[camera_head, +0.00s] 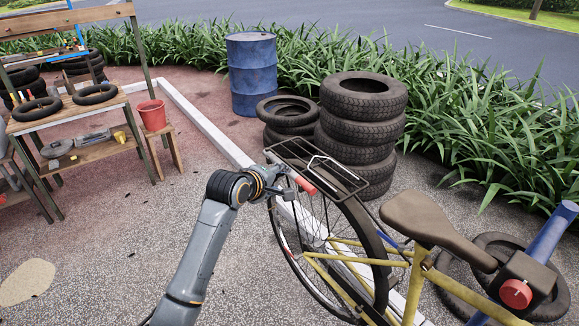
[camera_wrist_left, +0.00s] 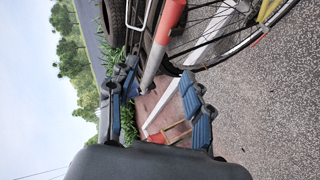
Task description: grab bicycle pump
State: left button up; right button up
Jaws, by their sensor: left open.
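The likely bicycle pump (camera_head: 305,185) is a slim tube with a red end, beside the rear rack of a yellow bicycle. In the left wrist view its red part (camera_wrist_left: 169,20) is at the top, and its grey part (camera_wrist_left: 152,66) points down between the fingers. My left gripper (camera_head: 277,182) is at the rack's left end, close to the pump. In the left wrist view its blue-padded fingers (camera_wrist_left: 160,103) stand wide apart on either side of the grey end, and I see no grip on it. My right gripper is not in view.
The bicycle's rack (camera_head: 318,165), wheel (camera_head: 300,262) and brown saddle (camera_head: 428,215) are close by. Stacked tires (camera_head: 362,125) and a blue barrel (camera_head: 252,75) stand behind. A wooden workbench (camera_head: 75,112) and red bucket (camera_head: 152,116) are left. Gravel at lower left is open.

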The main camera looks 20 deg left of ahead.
aim_at(293, 177)
pick_arm(q)
jog(key=p+x, duration=0.1)
jog(key=x, duration=0.4)
jog(key=shift+w, duration=0.2)
jog(key=x, duration=0.4)
jog(key=shift+f+p, duration=0.15)
jog(key=shift+p, duration=0.15)
grip_shut()
